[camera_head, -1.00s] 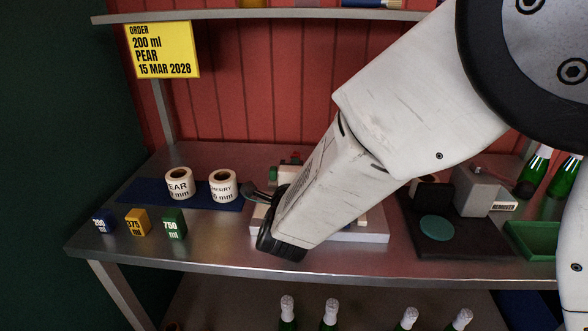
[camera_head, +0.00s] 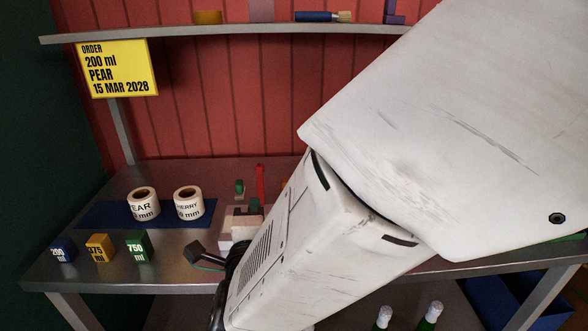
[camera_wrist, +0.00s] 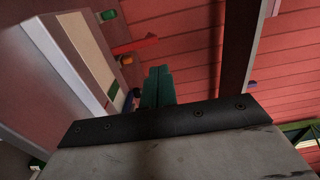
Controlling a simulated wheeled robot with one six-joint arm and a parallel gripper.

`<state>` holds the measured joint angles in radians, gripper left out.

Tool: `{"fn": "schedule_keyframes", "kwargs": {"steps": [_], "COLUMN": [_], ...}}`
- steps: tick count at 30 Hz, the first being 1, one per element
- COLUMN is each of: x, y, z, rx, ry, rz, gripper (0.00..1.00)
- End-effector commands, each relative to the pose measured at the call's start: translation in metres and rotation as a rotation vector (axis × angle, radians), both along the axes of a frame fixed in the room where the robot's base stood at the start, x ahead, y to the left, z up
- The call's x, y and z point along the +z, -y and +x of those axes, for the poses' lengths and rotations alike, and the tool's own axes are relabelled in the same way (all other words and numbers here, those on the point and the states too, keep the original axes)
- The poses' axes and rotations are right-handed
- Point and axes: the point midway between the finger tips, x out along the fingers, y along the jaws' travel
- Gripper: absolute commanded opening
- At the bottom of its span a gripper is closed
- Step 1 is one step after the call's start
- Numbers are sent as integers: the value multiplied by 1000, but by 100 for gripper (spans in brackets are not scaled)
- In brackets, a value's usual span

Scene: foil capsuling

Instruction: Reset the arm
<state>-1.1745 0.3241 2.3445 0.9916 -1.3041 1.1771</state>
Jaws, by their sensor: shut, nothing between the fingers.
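My gripper (camera_wrist: 158,72) shows in the wrist view as two green fingers side by side, shut and empty. They point towards the red panelled wall, clear of any object. In the head view my white arm slants down from the upper right and covers much of the bench. The far end of the arm is at the lower middle, in front of the bench, and the fingers are not clear there.
The steel bench (camera_head: 110,187) carries two label rolls (camera_head: 143,203) on a blue mat (camera_head: 92,214). Blue, yellow and green blocks (camera_head: 137,246) stand in front. A device with a red lever (camera_head: 260,182) is partly behind my arm. A shelf (camera_head: 225,35) runs above; bottles (camera_head: 429,316) stand below.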

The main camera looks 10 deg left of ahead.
Motion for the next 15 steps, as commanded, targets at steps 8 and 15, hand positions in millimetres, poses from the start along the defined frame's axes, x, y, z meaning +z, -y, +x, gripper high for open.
{"fn": "schedule_keyframes", "kwargs": {"steps": [8, 15], "x": [-59, -92], "y": [-29, -23], "z": [-24, -69], "rx": [224, 676], "ry": [-196, -406], "rz": [-312, -736], "gripper": [0, 0]}}
